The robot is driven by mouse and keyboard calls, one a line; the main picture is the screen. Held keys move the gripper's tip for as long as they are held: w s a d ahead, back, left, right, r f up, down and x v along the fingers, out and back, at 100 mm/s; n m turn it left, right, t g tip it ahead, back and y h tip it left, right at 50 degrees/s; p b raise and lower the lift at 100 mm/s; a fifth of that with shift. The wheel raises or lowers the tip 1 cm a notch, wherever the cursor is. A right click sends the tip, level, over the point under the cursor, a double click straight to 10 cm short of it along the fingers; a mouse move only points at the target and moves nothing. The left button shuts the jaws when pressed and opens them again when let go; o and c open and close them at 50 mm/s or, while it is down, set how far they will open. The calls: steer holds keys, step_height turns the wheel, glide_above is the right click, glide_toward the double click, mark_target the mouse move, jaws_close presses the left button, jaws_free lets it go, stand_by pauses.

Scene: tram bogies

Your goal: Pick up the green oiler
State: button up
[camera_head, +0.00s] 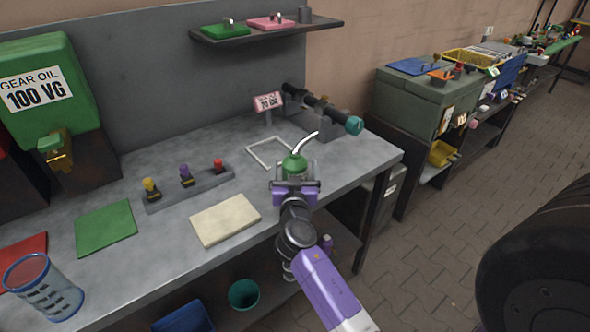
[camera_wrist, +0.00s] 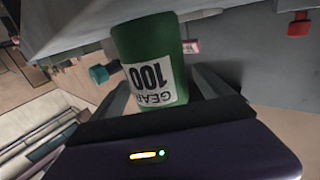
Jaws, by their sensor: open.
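The green oiler (camera_head: 294,163) stands near the right front part of the grey workbench, its thin pale spout rising up and to the right. In the wrist view, which is upside down, the oiler (camera_wrist: 140,38) shows a white label reading "GEAR" and "100". My gripper (camera_head: 296,182) is at the oiler from the front. Its jaws are open, with one finger on each side of the oiler's body. The gripper hides the lower part of the oiler in the head view. Contact with the fingers cannot be told.
A pale square frame (camera_head: 262,148) lies behind the oiler, with a small sign (camera_head: 268,102) further back. A dark rod with a teal end (camera_head: 354,125) is behind right. A beige pad (camera_head: 225,220) and a strip with three coloured knobs (camera_head: 188,190) lie to the left.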

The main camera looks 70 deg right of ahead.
jaws_close()
stand_by(0.4)
steer(key=shift+r, duration=0.1)
